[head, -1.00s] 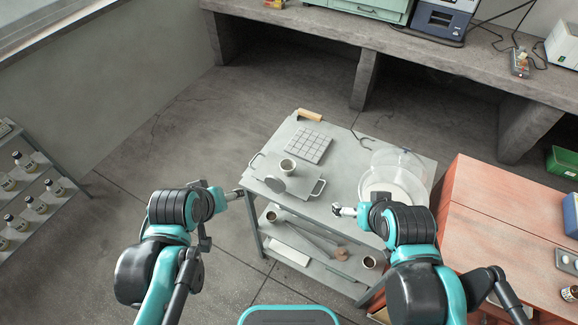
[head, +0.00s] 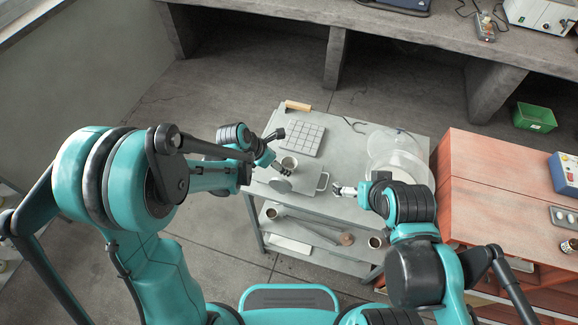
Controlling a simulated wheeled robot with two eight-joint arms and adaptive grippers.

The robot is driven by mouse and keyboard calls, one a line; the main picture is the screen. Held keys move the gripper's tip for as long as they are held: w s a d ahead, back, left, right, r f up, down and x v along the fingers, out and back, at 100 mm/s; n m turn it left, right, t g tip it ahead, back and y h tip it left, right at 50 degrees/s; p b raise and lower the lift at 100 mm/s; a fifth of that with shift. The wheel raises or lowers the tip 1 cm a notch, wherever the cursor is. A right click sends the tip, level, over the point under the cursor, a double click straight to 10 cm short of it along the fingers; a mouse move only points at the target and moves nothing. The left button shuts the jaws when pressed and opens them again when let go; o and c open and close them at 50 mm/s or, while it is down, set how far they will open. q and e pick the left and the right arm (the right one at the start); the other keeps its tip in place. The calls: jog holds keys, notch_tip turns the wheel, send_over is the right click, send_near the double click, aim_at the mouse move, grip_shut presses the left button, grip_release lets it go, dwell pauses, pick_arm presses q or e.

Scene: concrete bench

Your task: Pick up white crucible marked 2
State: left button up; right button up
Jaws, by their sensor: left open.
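A small white crucible (head: 290,162) with a dark inside stands upright on a grey tray (head: 309,189) on the cart. No number can be read on it. A round grey disc (head: 281,185) is just in front of it on the tray. My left gripper (head: 281,153) is open at the crucible's left side, its fingers spread very near it. I cannot tell whether they touch it. My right gripper (head: 336,190) is right of the tray, with nothing visible in it; its jaw opening is too small to judge.
A gridded block (head: 303,139) lies behind the tray. Clear round dishes (head: 400,165) stand at the cart's right. The lower shelf holds cups, such as one at right (head: 376,242), and a long tool (head: 312,229). A red cabinet (head: 500,180) adjoins the cart's right side.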

aim_at(289, 165)
pick_arm(q)
jog(key=b+x, duration=0.1)
jog(key=x, duration=0.2)
jog(key=b+x, duration=0.1)
jog(key=x, duration=0.2)
jog(key=shift+w+d+f, duration=0.1)
jog(key=shift+w+d, duration=0.2)
jog(key=shift+d, duration=0.2)
jog(key=shift+c, duration=0.2)
jog(key=c, duration=1.2)
